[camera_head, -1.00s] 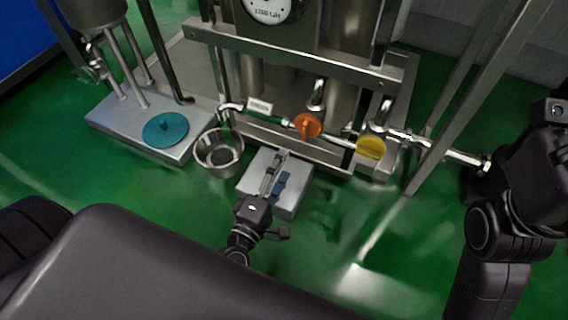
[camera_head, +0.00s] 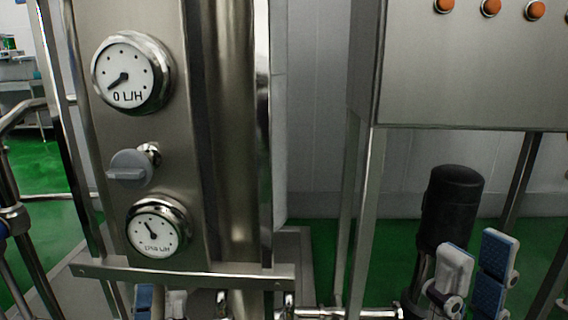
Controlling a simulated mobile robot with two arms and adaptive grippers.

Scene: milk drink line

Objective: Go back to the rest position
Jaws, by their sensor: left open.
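My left gripper (camera_head: 160,302) shows at the bottom edge, left of centre, in front of the steel panel. Only its fingertips are in view, one with a blue pad and one grey; they stand apart with nothing seen between them. My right gripper (camera_head: 475,262) is raised at the lower right, with its blue and pale grey fingers pointing up and apart. It looks open and empty, in front of a black motor housing (camera_head: 452,205). Both arms are mostly below the picture.
A steel panel (camera_head: 200,190) carries an upper gauge (camera_head: 124,77), a grey knob (camera_head: 128,168) and a lower gauge (camera_head: 152,232). A steel cabinet (camera_head: 460,85) with orange buttons is at the upper right. A steel pipe (camera_head: 365,313) runs along the bottom. Green floor shows between.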

